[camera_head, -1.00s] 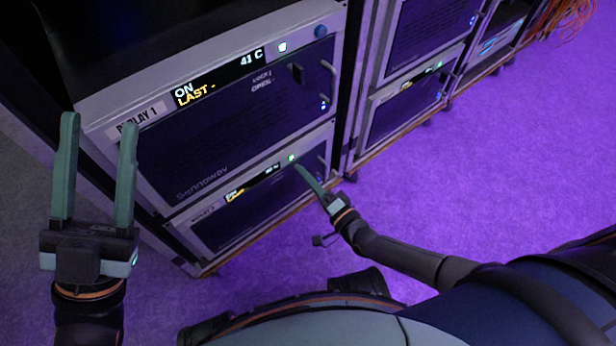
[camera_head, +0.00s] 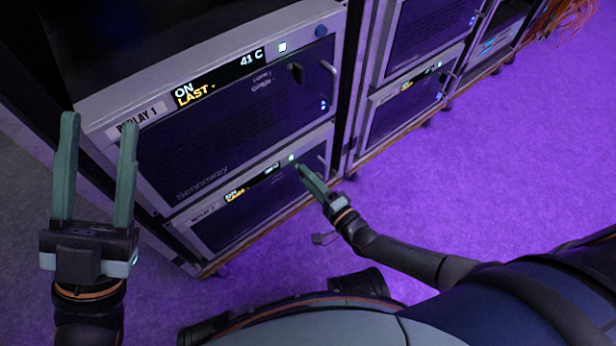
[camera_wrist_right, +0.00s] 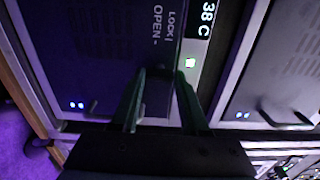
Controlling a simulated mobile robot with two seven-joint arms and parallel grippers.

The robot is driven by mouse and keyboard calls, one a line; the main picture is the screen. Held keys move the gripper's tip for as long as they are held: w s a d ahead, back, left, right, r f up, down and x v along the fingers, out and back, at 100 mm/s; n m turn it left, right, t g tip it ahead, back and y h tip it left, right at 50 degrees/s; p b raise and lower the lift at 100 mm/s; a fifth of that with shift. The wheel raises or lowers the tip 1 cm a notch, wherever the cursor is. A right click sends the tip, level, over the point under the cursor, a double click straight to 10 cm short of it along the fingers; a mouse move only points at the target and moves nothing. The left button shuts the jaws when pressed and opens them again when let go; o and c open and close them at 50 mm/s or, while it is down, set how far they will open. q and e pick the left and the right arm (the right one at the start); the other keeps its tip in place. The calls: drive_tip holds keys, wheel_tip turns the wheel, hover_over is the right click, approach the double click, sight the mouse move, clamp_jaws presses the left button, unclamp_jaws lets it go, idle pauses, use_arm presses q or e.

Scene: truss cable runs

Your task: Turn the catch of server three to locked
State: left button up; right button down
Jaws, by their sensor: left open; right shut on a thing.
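The lower server (camera_head: 265,199) sits below the one labelled REPLAY 1; its own label is too small to read surely. Its display, 38 C (camera_wrist_right: 205,20), and its green light show in the right wrist view. There the LOCK and OPEN marks (camera_wrist_right: 165,25) are printed on the dark front panel. My right gripper (camera_head: 305,172) is at this front; in the wrist view its fingers are shut on the dark catch (camera_wrist_right: 158,95). The fingers partly hide the catch, so which mark it points to is unclear. My left gripper (camera_head: 98,130) is open and empty, left of the rack.
The REPLAY 1 server (camera_head: 235,125) above has its own catch (camera_head: 296,72) and a handle (camera_head: 329,68). Another rack (camera_head: 415,95) stands to the right. Orange cables (camera_head: 568,18) hang at top right. The purple floor is clear at right.

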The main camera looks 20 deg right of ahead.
drive_tip(key=shift+c, duration=2)
unclamp_jaws()
